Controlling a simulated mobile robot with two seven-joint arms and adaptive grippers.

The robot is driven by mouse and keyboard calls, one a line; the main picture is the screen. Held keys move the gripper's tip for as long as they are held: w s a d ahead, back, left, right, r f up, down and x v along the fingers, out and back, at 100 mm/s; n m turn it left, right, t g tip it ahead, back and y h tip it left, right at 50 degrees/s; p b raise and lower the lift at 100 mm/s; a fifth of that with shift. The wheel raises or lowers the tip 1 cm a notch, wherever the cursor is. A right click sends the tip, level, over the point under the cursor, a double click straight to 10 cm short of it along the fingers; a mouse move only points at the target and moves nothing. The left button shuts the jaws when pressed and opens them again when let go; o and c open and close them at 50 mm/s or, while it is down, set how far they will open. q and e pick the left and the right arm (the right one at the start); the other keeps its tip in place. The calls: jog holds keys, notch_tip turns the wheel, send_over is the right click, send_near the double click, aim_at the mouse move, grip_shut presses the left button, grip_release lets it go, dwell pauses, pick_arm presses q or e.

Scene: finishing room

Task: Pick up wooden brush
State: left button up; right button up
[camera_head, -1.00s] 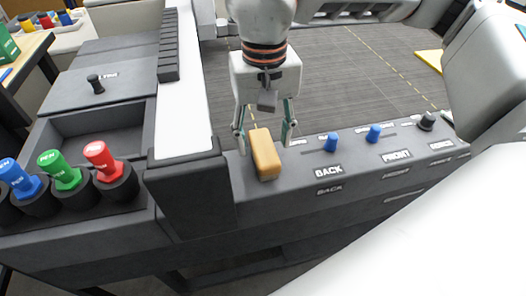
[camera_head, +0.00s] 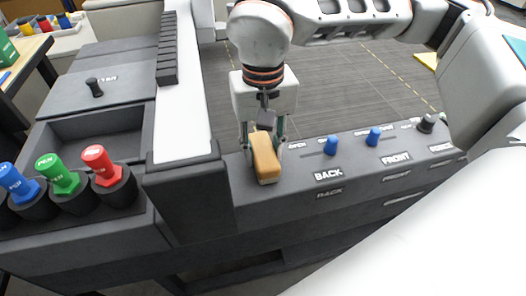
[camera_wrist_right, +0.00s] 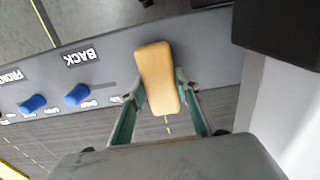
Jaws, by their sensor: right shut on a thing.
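The wooden brush (camera_head: 265,157) is a tan, rounded block on the dark grey panel ledge, just left of the BACK label. In the right wrist view the brush (camera_wrist_right: 159,76) lies between the two fingers. My right gripper (camera_head: 264,140) reaches down over it from behind, with its fingers closed against the brush's sides. It also shows in the right wrist view (camera_wrist_right: 158,98). The brush's underside is hidden, so I cannot tell whether it is clear of the ledge. My left gripper is not in view.
Blue knobs (camera_head: 331,145) and a black knob (camera_head: 427,123) stand along the panel to the right. A dark upright block with a white top (camera_head: 183,120) rises close to the left. Red (camera_head: 98,158), green (camera_head: 58,174) and blue (camera_head: 14,181) pens stand in holders farther left.

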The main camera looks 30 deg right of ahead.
aim_at(263, 149)
notch_tip(263, 149, up, 20)
jog(key=p, duration=0.2)
dwell(0.4)
jog(key=o, duration=0.6)
jog(key=c, duration=0.4)
jog(key=shift+c, duration=0.2)
jog(key=shift+a, duration=0.1)
